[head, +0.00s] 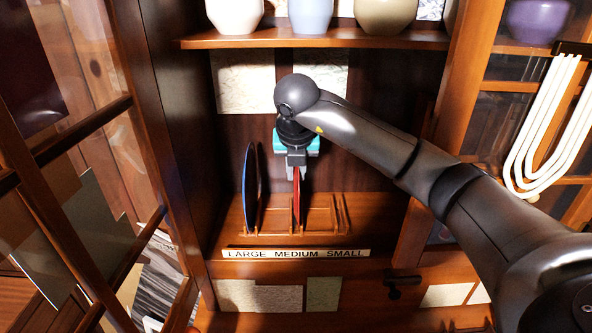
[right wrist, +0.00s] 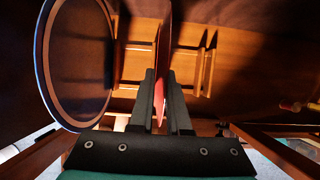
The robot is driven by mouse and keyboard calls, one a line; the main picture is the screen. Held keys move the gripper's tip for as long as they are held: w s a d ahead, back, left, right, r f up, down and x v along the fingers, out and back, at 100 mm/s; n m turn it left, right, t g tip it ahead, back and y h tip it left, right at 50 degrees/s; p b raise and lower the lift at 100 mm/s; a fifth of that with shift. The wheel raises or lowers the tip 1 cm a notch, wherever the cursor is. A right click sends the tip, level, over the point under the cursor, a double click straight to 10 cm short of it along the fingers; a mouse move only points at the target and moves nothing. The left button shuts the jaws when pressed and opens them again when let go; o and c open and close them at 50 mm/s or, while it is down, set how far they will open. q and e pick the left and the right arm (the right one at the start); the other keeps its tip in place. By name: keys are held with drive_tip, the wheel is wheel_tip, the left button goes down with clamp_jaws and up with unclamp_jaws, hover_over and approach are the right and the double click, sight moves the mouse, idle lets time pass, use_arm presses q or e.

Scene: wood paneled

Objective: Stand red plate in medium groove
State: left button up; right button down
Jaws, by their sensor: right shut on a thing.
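The red plate (head: 297,198) is upright and edge-on to the head view, above the word MEDIUM. Its lower edge is down among the slats of the wooden rack (head: 322,215); I cannot tell whether it bears on the groove bottom. My right gripper (head: 297,172) is shut on the plate's upper edge from above. In the right wrist view the red plate (right wrist: 164,65) runs between the two fingers (right wrist: 161,100). A larger blue plate (head: 249,190) stands upright at the LARGE end, left of the red one, apart from it. My left gripper is not in view.
The label strip (head: 295,253) reads LARGE MEDIUM SMALL. The small groove at the right is empty. A shelf (head: 320,41) with several vases is above. The cabinet's side wall (head: 180,130) and a glazed door (head: 75,200) stand at left.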

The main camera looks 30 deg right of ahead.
drive_tip(key=shift+f+b, duration=0.4)
drive_tip(key=shift+f, duration=0.1)
drive_tip(key=c, duration=0.8)
unclamp_jaws()
drive_tip(key=shift+f, duration=0.1)
drive_tip(key=v, duration=0.7)
drive_tip(key=shift+s+a+r, duration=0.1)
drive_tip(key=shift+r, duration=0.2)
